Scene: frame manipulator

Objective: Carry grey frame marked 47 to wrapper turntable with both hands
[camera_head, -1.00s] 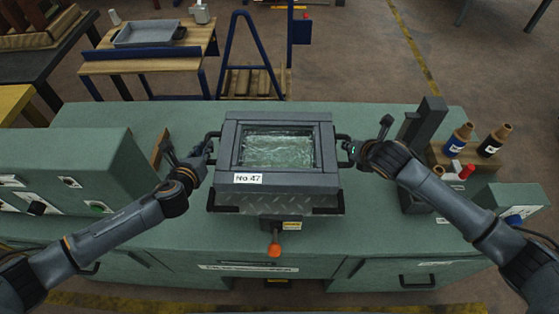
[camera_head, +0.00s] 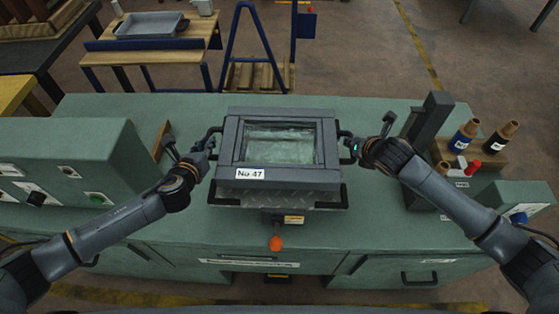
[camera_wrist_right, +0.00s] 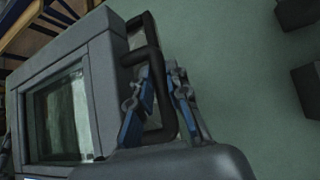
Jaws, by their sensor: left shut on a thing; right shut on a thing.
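The grey frame marked No 47 (camera_head: 275,180) is level over the wrapper turntable, with a pale translucent pane in its middle. The turntable's diamond-plate top (camera_head: 290,197) shows just below the frame's near edge. I cannot tell whether the frame touches it. My left gripper (camera_head: 211,144) is shut on the frame's left handle. My right gripper (camera_head: 350,149) is shut on the right handle. In the right wrist view, the blue-padded fingers of that gripper (camera_wrist_right: 160,105) close around the black handle (camera_wrist_right: 155,42) beside the frame (camera_wrist_right: 105,85).
The green bench (camera_head: 385,220) extends around the turntable. A dark post (camera_head: 430,140) and a wooden rack with bottles (camera_head: 466,135) stand at right. A green control box (camera_head: 70,155) stands at left. An orange knob (camera_head: 275,243) sticks out in front of the turntable.

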